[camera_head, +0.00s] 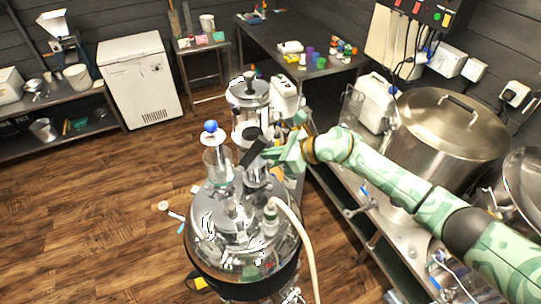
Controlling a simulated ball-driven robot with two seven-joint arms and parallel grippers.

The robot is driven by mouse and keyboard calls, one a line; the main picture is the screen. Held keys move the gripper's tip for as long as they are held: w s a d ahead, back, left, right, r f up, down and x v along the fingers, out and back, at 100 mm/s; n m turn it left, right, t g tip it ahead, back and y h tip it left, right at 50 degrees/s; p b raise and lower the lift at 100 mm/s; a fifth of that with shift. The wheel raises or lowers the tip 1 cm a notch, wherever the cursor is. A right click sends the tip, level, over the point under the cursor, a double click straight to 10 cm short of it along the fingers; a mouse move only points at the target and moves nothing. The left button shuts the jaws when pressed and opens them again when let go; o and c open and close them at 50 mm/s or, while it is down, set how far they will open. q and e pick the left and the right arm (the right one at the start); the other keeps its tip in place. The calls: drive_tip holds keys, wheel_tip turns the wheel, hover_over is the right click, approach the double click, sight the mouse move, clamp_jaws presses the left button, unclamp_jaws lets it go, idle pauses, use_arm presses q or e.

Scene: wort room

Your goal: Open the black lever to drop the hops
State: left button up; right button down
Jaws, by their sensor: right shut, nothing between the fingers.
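The black lever (253,153) shows as a dark tilted bar above the lid of the round steel and glass vessel (228,232). My right arm comes in from the right, and my right gripper (272,152) is shut and empty beside the lever's right side. Whether the fingers touch the lever cannot be told. A clear funnel-like glass piece (217,163) with a blue ball (211,127) above it stands left of the lever. No hops can be made out. My left gripper is not in view.
A pale hose (302,232) curves off the vessel's lid. A glass and steel canister (249,108) stands just behind. The wooden floor (90,215) at left is mostly clear.

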sight(263, 139)
drive_tip(key=shift+w+a+r+b, duration=0.15)
drive_tip(key=shift+w+a+r, duration=0.2)
drive_tip(key=shift+a+r, duration=0.25)
drive_tip(key=shift+w+a+r+b, duration=0.25)
drive_tip(key=shift+a+r, duration=0.2)
drive_tip(key=shift+a, duration=0.35)
drive_tip(key=shift+w+a+r+b, duration=0.1)
drive_tip(key=shift+w+a+r, duration=0.35)
drive_tip(key=shift+a, duration=0.25)
drive_tip(key=shift+r, duration=0.15)
